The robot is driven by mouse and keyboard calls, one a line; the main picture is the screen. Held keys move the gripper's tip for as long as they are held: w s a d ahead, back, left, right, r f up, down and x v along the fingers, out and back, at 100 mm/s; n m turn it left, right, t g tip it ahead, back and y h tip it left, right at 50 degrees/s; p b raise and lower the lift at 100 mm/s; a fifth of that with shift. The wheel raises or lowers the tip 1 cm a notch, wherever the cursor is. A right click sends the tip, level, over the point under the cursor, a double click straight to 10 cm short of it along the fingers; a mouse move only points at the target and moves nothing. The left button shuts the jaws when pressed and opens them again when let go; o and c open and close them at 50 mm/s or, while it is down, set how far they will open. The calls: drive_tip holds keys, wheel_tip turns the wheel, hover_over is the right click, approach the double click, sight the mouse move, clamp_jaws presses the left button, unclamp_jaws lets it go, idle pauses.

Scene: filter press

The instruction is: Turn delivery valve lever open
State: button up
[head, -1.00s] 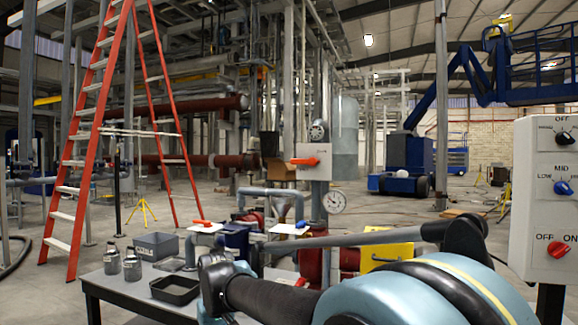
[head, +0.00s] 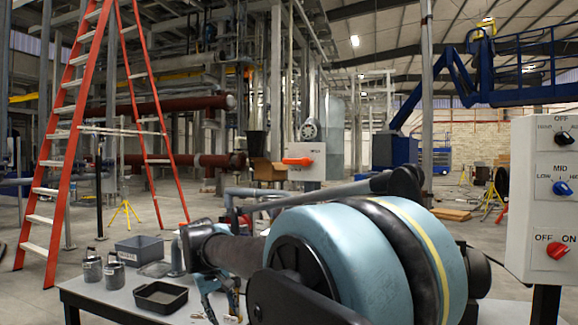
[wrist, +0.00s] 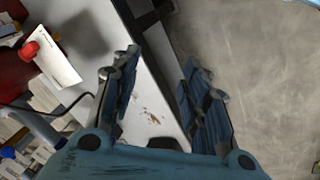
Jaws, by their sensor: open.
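My gripper (wrist: 161,58) is open and empty in the wrist view, its two dark blue fingers apart over the pale edge of a bench and the concrete floor. A red knob-ended handle (wrist: 31,50) beside a white plate (wrist: 58,62) shows at the upper left, outside the fingers; I cannot tell whether it is the delivery valve lever. In the head view my gripper (head: 222,300) points down at the bench, partly hidden. My arm covers the pipework behind it, so no delivery valve lever can be made out there. An orange handle (head: 298,161) lies horizontal on a grey box.
The grey bench (head: 120,302) holds metal canisters (head: 92,268), a grey bin (head: 139,248) and a black tray (head: 160,296). An orange stepladder (head: 70,130) stands at left. A control panel (head: 557,200) with several knobs stands close at right.

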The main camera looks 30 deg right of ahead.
drive_tip(key=w+d+r+g+h, duration=0.1)
drive_tip(key=w+d+r+h, duration=0.3)
drive_tip(key=w+d+r, duration=0.45)
drive_tip(key=w+d+r+h, duration=0.3)
drive_tip(key=w+d+r, duration=0.25)
drive_tip(key=r, duration=0.55)
drive_tip(key=m+g+h, duration=0.1)
drive_tip(key=g+h, duration=0.1)
drive_tip(key=h, duration=0.6)
approach(288, 162)
drive_tip(key=d, duration=1.1)
drive_tip(key=shift+s+d+r, duration=0.15)
drive_tip(key=shift+s+d, duration=0.05)
drive_tip(key=shift+s, duration=0.2)
drive_tip(key=shift+c, duration=0.6)
clamp_jaws()
